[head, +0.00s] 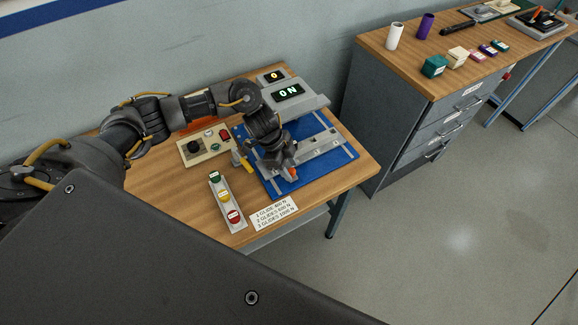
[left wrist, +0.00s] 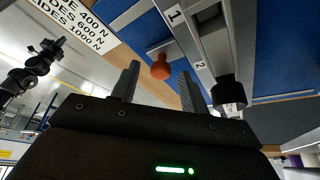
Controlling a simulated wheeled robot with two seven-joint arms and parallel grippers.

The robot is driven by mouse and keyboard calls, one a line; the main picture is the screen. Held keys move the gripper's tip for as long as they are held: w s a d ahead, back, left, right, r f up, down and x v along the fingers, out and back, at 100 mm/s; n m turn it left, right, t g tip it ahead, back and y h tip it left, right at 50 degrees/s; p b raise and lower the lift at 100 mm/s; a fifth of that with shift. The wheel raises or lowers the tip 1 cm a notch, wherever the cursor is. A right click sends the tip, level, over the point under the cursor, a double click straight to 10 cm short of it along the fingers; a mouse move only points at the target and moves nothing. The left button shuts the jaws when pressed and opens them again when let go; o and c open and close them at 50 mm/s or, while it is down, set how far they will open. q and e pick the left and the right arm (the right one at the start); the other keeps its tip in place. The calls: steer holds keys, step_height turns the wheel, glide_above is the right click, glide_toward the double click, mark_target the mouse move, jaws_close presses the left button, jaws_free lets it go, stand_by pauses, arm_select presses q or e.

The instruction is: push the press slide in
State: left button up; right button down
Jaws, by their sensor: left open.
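The press has a blue base plate (head: 314,178) with grey rails (head: 325,142) on the wooden table. In the left wrist view, the rails carry the marks 1 and 2, and a grey slide with an orange-red knob (left wrist: 160,68) lies beside them over the blue plate (left wrist: 143,28). My left gripper (head: 288,168) is above the front left part of the plate. Its fingers (left wrist: 159,76) are open, and the knob appears between them; I cannot tell whether they touch it. My gripper hides part of the slide in the head view. My right gripper is not in view.
The grey display housing (head: 305,98) behind the plate reads 0 N. A control box (head: 205,147), a strip of green, yellow and red buttons (head: 225,201) and a printed card (head: 273,213) lie to the left and front. A drawer cabinet (head: 425,130) stands right.

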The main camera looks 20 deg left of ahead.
arm_select(q)
steer(key=b+v, duration=0.1)
steer(key=v, duration=0.9)
steer(key=shift+r, duration=0.25)
steer(key=shift+a, duration=0.1)
